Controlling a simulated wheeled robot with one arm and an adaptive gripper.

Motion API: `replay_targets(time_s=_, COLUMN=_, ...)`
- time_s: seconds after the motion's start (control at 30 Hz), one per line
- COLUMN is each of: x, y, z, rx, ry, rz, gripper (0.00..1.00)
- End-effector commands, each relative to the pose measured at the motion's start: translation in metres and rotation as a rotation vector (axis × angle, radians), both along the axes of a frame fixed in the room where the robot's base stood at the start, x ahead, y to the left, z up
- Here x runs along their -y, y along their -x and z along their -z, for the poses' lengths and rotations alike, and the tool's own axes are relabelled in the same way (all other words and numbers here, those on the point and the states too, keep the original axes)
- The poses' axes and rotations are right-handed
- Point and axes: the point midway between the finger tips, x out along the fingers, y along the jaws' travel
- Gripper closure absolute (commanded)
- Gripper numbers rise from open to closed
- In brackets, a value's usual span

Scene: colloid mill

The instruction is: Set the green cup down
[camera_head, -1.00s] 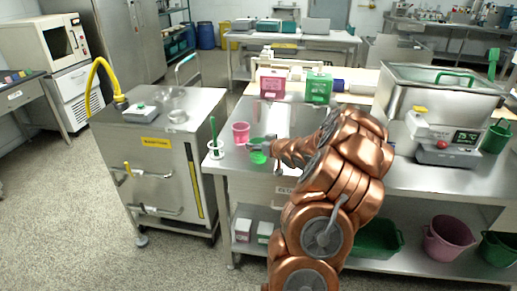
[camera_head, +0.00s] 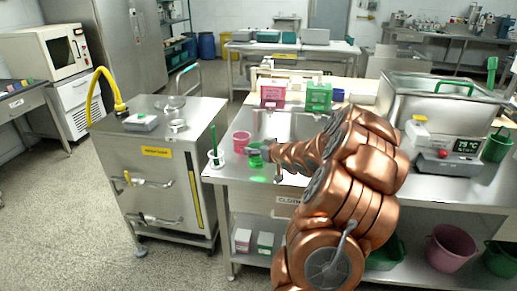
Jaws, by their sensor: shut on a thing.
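The green cup (camera_head: 255,160) is in my gripper (camera_head: 260,152), near the front left of the steel table (camera_head: 233,172). The jaws are shut on the cup, and the gripper reaches it from the right. A bright green patch (camera_head: 258,179) shows on the tabletop just below the cup. The cup seems to be slightly above the surface, but its base is hard to make out. Part of the cup is hidden by the gripper.
A pink cup (camera_head: 241,142) stands close behind and left of the green cup. A white holder with a green brush (camera_head: 215,157) stands at the table's left edge. Pink (camera_head: 272,95) and green (camera_head: 318,97) boxes stand farther back. A steel cart (camera_head: 160,180) is to the left.

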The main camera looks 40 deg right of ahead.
Motion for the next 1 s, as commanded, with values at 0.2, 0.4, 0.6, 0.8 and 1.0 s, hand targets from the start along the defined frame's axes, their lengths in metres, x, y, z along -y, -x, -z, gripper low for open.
replay_targets(time_s=0.2, x=-0.018, y=0.013, z=0.000, rx=0.000, ry=-0.001, rz=-0.001, gripper=0.72)
replay_targets(time_s=0.4, x=-0.033, y=0.024, z=-0.003, rx=0.001, ry=0.002, rz=0.002, gripper=0.72)
replay_targets(time_s=0.6, x=-0.051, y=0.035, z=-0.005, rx=0.000, ry=0.001, rz=0.000, gripper=0.72)
replay_targets(time_s=0.8, x=-0.066, y=0.046, z=-0.006, rx=-0.001, ry=0.000, rz=0.001, gripper=0.72)
replay_targets(time_s=1.0, x=-0.080, y=0.056, z=-0.009, rx=0.001, ry=0.003, rz=0.001, gripper=0.72)
